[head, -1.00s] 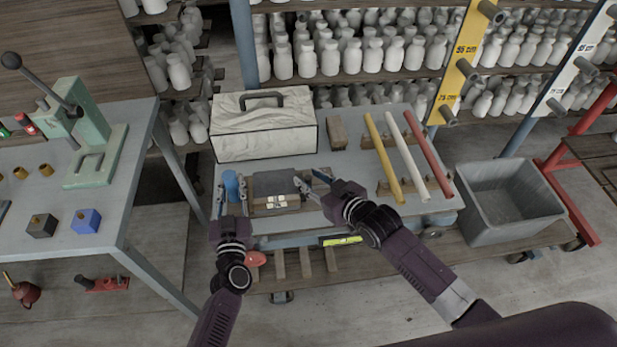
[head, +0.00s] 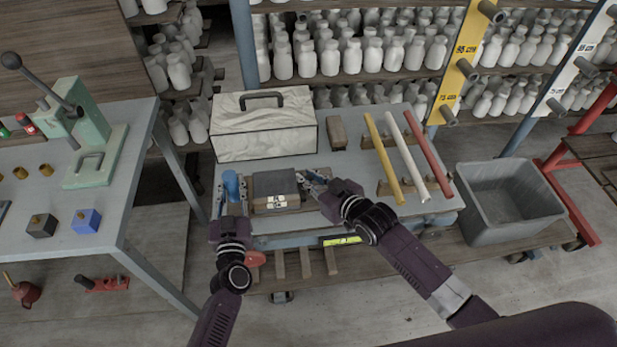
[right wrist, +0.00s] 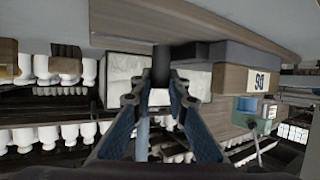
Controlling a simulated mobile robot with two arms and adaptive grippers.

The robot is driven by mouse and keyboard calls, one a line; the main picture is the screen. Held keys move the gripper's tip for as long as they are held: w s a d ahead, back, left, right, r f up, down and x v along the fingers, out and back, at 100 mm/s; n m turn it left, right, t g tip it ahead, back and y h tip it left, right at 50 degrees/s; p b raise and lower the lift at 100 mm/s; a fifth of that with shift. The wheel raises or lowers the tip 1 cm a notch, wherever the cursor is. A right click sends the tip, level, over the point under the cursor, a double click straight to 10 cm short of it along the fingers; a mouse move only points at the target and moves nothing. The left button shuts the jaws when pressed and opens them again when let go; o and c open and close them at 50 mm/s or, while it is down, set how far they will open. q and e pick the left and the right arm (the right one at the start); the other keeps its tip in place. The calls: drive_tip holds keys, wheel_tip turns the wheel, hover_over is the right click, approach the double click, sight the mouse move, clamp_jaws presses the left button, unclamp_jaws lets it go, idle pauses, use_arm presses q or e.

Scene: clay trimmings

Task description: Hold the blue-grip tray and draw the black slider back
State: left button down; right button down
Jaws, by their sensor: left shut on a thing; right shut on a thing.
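The tray is a wooden block with a dark grey top (head: 274,184) and a white label. It sits on the grey cart top, its blue grip (head: 231,184) at the left end. My left gripper (head: 231,190) is shut on the blue grip. My right gripper (head: 312,178) is at the tray's right end, shut on the black slider, which the fingers mostly hide in the head view.
A white marbled case (head: 264,130) stands behind the tray. A small wooden block (head: 337,133) and yellow, white and red rods (head: 384,160) lie to the right. A grey bin (head: 510,200) stands right of the cart. A workbench (head: 120,200) is at the left.

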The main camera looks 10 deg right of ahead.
use_arm(q)
drive_tip(key=shift+s+f, duration=0.15)
drive_tip(key=shift+f, duration=0.3)
use_arm(e)
drive_tip(key=d, duration=0.4)
drive_tip(key=shift+d, duration=0.25)
drive_tip(key=c, duration=1.8)
unclamp_jaws()
drive_tip(key=shift+d, duration=0.15)
drive_tip(key=shift+c, duration=0.2)
drive_tip(key=shift+s, duration=0.1)
drive_tip(key=shift+s, duration=0.15)
use_arm(q)
drive_tip(key=shift+a+r, duration=0.1)
use_arm(e)
drive_tip(key=v, duration=1.1)
drive_tip(key=shift+s+d+r, duration=0.2)
drive_tip(key=shift+s+r, duration=0.05)
